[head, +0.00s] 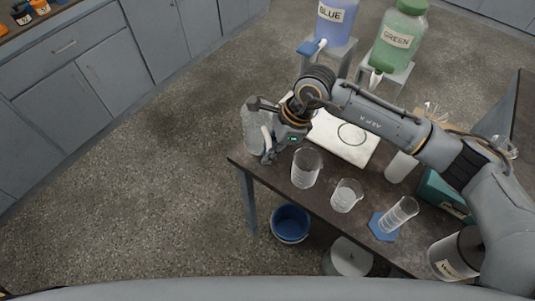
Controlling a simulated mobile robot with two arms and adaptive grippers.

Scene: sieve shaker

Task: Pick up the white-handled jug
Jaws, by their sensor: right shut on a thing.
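The white-handled jug (252,127) is a clear vessel at the far left corner of the dark table, partly covered by my gripper. Its white handle (267,138) faces right. My right gripper (267,128) is at the jug's right side and shut on its handle. I cannot tell whether the jug's base touches the table or is just above it. My left gripper is not in view.
Clear beakers (306,167) and (346,196) and a cylinder on a blue base (401,213) stand along the table's (322,203) front edge. A white board (345,138) lies behind them. Labelled blue (335,22) and green (398,40) containers stand beyond. A blue bucket (291,222) is below.

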